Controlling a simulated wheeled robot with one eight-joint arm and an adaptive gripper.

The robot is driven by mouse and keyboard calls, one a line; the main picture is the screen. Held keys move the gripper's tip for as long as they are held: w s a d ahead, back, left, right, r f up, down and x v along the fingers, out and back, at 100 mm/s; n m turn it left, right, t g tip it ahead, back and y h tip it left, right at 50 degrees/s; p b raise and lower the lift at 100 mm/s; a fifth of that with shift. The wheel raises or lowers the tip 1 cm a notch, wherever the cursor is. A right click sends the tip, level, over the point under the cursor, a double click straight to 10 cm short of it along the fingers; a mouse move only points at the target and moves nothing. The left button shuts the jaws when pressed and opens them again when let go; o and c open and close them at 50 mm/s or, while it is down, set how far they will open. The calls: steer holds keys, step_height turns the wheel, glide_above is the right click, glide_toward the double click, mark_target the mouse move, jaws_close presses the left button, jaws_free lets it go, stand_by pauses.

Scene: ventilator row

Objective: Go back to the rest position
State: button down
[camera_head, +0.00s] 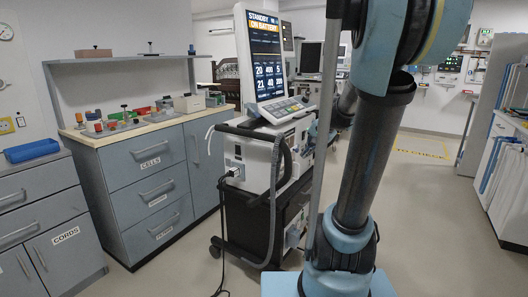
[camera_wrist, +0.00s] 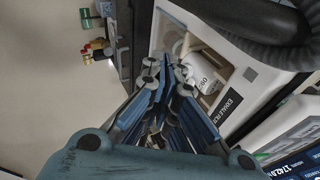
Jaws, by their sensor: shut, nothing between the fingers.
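My gripper (camera_wrist: 166,74) shows in the wrist view with its blue-and-grey fingers together and nothing held between them. It points at the side of a ventilator, near a square recess holding a white cylinder (camera_wrist: 205,75). A label beside the recess is partly readable as a filter label. I cannot tell whether the fingertips touch the housing. In the head view the ventilator (camera_head: 262,150) stands on a dark cart, its screen (camera_head: 266,55) reading standby on battery. My gripper cannot be made out there, and my arm covers part of the middle right.
Grey drawers with a worktop (camera_head: 150,128) stand at the left, with several small items on top. A blue tray (camera_head: 32,151) lies on the far-left cabinet. A dark corrugated hose (camera_wrist: 265,20) runs close by the gripper. Open floor (camera_head: 425,220) lies at the right.

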steer(key=s+f+n+g+h, duration=0.1)
steer(key=s+f+n, duration=0.3)
steer(key=s, duration=0.9)
steer(key=s+d+f+n+g+h, duration=0.1)
steer(key=s+f+n, duration=0.3)
steer(key=s+f, duration=0.4)
steer(key=s+g+h, duration=0.1)
steer(key=s, duration=0.4)
steer(key=shift+s+d+n+g+h, duration=0.25)
steer(key=shift+s+n+g+h, duration=0.05)
steer(key=shift+s+h, duration=0.1)
steer(key=shift+w, duration=0.1)
steer(key=shift+w+f, duration=0.2)
steer(key=shift+w, duration=0.25)
